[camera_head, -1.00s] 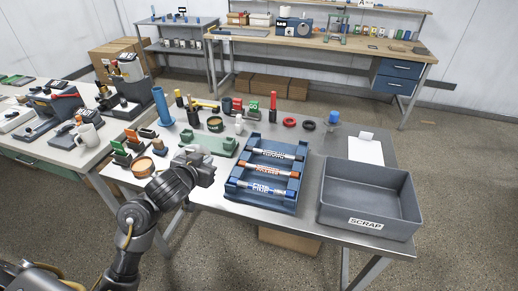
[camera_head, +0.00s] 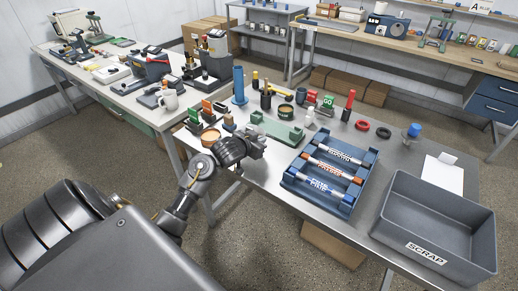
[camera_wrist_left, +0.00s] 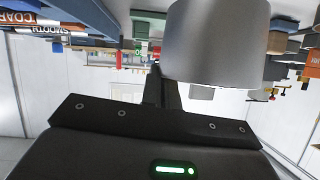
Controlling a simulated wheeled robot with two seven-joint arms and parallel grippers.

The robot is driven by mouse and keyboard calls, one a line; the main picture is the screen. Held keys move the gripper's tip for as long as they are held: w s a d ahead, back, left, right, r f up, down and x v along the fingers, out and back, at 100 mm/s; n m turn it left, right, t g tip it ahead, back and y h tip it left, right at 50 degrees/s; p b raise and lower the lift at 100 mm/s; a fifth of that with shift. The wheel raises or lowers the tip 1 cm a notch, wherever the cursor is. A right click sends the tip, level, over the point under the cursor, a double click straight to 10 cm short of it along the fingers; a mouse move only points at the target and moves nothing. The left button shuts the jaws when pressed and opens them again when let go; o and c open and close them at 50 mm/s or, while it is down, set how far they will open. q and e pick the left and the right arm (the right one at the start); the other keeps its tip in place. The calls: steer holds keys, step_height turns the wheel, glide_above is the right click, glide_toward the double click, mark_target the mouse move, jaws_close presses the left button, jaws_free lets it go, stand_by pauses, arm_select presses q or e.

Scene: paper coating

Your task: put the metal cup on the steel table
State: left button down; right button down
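The metal cup (camera_wrist_left: 215,45) is a plain grey cylinder, large and close in the left wrist view. It sits at the fingers of my left gripper (camera_head: 257,146), which appears shut on it; the far finger is partly hidden behind the cup. In the head view the gripper and the small grey cup (camera_head: 251,151) are over the left front edge of the steel table (camera_head: 400,156), near the green holder. The gap between cup and tabletop cannot be judged. My right gripper is not in view.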

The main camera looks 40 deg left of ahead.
arm_select(q)
steer(key=shift+w+a+f, duration=0.4)
steer(key=shift+a+f, duration=0.1)
steer(key=shift+f, duration=0.2)
step_height(320, 180, down, 3)
steer(key=shift+a+p, duration=0.15)
steer(key=shift+p, duration=0.3)
steer(key=shift+f, duration=0.2)
steer(key=shift+f, duration=0.15)
steer(key=c, duration=1.7)
jaws_free()
